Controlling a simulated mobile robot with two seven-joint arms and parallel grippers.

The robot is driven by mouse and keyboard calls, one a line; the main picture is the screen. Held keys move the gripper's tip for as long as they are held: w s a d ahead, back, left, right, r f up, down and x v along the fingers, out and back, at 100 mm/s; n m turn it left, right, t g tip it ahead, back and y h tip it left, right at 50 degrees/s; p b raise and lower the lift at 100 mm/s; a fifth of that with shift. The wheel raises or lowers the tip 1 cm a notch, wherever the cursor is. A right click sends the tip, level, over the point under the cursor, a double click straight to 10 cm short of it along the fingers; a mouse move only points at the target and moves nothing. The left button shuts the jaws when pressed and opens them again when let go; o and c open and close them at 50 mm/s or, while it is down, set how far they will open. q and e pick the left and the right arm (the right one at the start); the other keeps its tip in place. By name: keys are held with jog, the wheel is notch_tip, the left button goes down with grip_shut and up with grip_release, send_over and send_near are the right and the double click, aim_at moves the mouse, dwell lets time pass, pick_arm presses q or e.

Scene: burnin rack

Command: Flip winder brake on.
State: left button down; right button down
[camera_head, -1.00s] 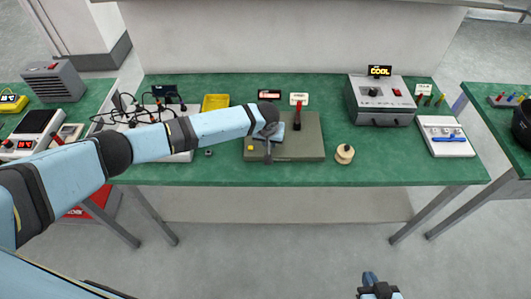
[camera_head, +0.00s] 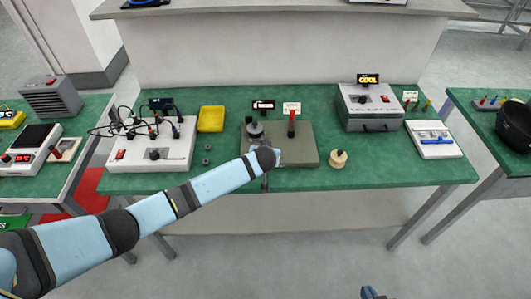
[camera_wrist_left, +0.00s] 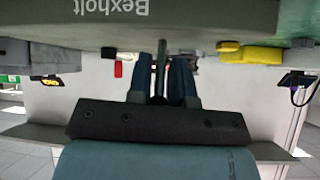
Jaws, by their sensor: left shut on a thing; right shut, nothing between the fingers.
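The winder (camera_head: 300,155) is a grey-green plate on the green bench with a dark round spindle (camera_head: 254,130). A red-topped lever (camera_head: 291,122) stands upright at its back right; its red grip also shows in the left wrist view (camera_wrist_left: 118,69). I take it for the brake, but cannot read its label. My left gripper (camera_head: 266,163) is at the plate's front, well short of this lever. In the left wrist view its blue fingers (camera_wrist_left: 160,85) are shut on a thin grey rod (camera_wrist_left: 161,58). My right gripper (camera_head: 370,293) barely shows at the bottom edge, shut and empty.
Green bench shows bare around the spool.

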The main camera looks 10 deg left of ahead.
dwell(0.3)
pick_arm(q)
jog(key=c, duration=1.2)
grip_release()
jog(key=shift+s+d+r, duration=0.1)
jog(key=shift+s+r, duration=0.15)
jog(key=shift+s, duration=0.05)
jog(key=v, duration=1.3)
jog(key=shift+s, duration=0.15)
jog(key=shift+f, duration=0.1)
